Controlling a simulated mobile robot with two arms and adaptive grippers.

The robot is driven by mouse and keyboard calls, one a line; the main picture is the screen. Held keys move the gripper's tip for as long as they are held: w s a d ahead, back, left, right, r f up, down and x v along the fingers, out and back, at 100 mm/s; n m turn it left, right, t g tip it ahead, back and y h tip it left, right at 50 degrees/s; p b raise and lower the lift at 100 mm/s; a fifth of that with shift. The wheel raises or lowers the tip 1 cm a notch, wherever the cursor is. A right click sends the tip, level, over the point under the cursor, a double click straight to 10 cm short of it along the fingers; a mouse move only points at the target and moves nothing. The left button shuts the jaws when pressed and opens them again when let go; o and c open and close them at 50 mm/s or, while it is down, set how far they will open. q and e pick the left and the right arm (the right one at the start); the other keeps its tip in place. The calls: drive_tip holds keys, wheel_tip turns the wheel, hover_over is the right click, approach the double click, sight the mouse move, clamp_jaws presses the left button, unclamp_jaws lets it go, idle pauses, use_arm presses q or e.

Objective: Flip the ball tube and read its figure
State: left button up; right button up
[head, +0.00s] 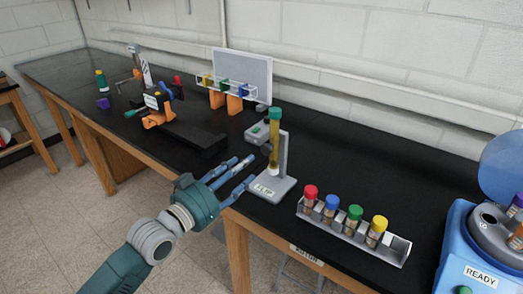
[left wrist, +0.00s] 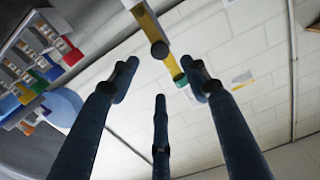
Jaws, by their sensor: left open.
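The ball tube (head: 274,138) is a slim upright tube of yellow liquid with a green cap. It stands held in a grey stand (head: 283,155) with a labelled base near the bench's front edge. My left gripper (head: 245,170) is open and empty, its three fingers spread and pointing at the tube from the left, apart from it. In the left wrist view the yellow tube (left wrist: 149,24) shows beyond the fingertips of the gripper (left wrist: 163,82), with a dark round part in front of it. The ball inside is too small to make out. My right gripper is not in view.
A rack (head: 350,233) of several colour-capped vials stands right of the stand. A blue machine (head: 481,275) reading READY is at the far right. Behind are a small grey device (head: 257,132), a vial rack with orange legs (head: 235,104) and an orange-and-black apparatus (head: 158,108).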

sight(265, 149)
use_arm(q)
drive_tip(key=p+x, duration=0.1)
drive_tip(key=x, duration=0.7)
drive_tip(key=shift+w+d+p, duration=0.15)
drive_tip(key=shift+w+p, duration=0.2)
drive_tip(key=shift+w+d+f, duration=0.1)
drive_tip(key=shift+w+d, duration=0.05)
drive_tip(key=shift+w, duration=0.15)
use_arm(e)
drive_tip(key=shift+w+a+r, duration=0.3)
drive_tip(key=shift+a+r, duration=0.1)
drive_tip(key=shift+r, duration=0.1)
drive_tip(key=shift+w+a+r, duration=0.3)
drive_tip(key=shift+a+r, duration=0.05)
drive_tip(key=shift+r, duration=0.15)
use_arm(q)
drive_tip(key=shift+c, duration=0.5)
drive_tip(key=c, duration=0.9)
clamp_jaws()
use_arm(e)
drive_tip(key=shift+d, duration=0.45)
